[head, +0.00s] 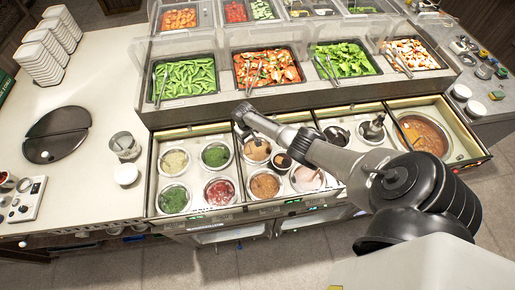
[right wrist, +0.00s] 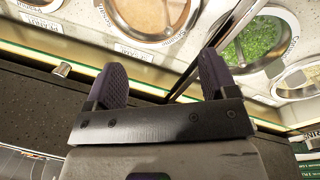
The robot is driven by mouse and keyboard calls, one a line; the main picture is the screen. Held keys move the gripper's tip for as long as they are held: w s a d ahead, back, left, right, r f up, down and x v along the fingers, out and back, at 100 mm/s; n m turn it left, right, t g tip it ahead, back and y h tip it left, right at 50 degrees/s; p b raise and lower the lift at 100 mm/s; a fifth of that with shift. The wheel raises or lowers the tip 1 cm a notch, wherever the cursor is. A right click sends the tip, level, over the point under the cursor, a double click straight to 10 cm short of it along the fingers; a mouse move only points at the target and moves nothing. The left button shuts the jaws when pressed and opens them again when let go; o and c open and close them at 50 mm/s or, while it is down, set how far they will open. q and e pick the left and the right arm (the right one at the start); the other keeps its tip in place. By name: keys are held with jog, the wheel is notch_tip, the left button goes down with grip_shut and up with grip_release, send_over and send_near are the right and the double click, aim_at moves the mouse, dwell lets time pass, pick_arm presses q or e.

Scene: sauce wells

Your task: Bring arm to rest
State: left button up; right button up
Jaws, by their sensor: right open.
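My right arm reaches in from the lower right of the head view, across the sauce wells. Its gripper (head: 243,112) is small at the far end of the arm, near the back edge of the wells. In the right wrist view, the two dark fingers of the right gripper (right wrist: 162,78) stand wide apart. Nothing shows held between them. Beyond the fingers are the counter edge and round wells, one with brown sauce (right wrist: 155,12) and one with chopped green (right wrist: 262,42). My left gripper is in neither view.
Sauce pots, including a red one (head: 219,191) and a green one (head: 173,199), sit below the arm. Behind stand trays of green pods (head: 185,78) and leafy greens (head: 345,58) under clear guards. The left counter (head: 85,185) has free room beside a black round lid (head: 57,134).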

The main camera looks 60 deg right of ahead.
dwell(0.4)
jog(key=shift+s, duration=0.15)
jog(key=w+a+r+n+t+h, duration=0.1)
jog(key=w+a+r+n+t, duration=0.2)
jog(key=r, duration=0.4)
jog(key=w+a+r+t, duration=0.1)
jog(key=w+a+r, duration=0.35)
jog(key=r, duration=0.25)
jog(key=w+a+r+n+t+h, duration=0.1)
jog(key=w+a+r+n, duration=0.2)
jog(key=r, duration=0.5)
jog(key=s+a+r+t+p, duration=0.1)
jog(key=s+a+r+t, duration=0.2)
jog(key=a, duration=0.6)
jog(key=s+a+r+n+y+p, duration=0.1)
jog(key=s+a+r+y+p, duration=0.1)
jog(key=s+a, duration=0.6)
jog(key=s+a+r+y+p, duration=0.15)
jog(key=s+a, duration=0.25)
jog(key=s, duration=0.8)
jog(key=s+a+f+g+p, duration=0.2)
jog(key=s+f, duration=0.4)
jog(key=s, duration=0.7)
jog(key=shift+s+g+p, duration=0.15)
jog(key=shift+g+p, duration=0.2)
jog(key=shift+g, duration=0.55)
